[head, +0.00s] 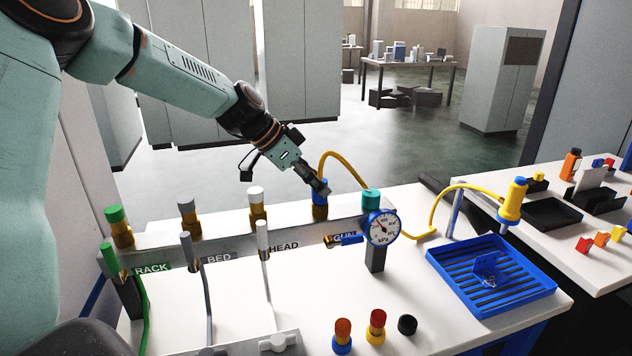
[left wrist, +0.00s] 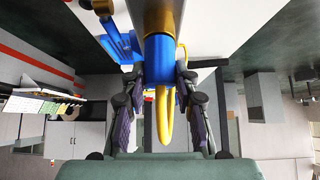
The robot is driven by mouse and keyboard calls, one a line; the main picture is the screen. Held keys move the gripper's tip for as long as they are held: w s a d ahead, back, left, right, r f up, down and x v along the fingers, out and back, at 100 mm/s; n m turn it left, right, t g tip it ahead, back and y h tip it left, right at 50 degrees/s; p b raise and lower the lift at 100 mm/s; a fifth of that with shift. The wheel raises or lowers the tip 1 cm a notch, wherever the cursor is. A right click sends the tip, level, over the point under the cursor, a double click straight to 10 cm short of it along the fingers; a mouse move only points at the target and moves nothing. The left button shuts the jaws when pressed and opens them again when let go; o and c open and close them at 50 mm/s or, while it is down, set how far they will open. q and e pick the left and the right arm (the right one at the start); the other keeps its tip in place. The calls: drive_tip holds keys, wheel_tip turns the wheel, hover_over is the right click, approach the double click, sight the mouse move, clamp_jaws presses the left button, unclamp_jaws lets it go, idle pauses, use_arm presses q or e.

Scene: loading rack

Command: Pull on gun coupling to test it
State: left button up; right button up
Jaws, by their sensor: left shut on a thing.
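The gun coupling (head: 320,210) stands upright on the grey manifold above the GUN label (head: 345,238); it has a brass body and a blue collar. A yellow hose (head: 346,165) arches from its top. My left gripper (head: 320,188) reaches down from the upper left and is shut on the coupling's upper part. In the left wrist view the blue collar (left wrist: 158,50) and the yellow hose (left wrist: 162,115) sit between the two dark fingers (left wrist: 158,82). The blue GUN valve handle (head: 350,239) lies sideways. My right gripper does not show.
A pressure gauge (head: 383,228) stands right of the coupling. Green RACK (head: 116,220), grey BED (head: 188,212) and white HEAD (head: 256,200) couplings stand to the left. A yellow spray gun (head: 512,200) stands behind a blue slatted tray (head: 455,280). Several small caps are at the front.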

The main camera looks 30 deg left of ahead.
use_arm(q)
drive_tip(key=o, duration=1.1)
drive_tip(key=shift+o, duration=0.2)
drive_tip(key=v, duration=1.2)
drive_tip(key=shift+f, duration=0.1)
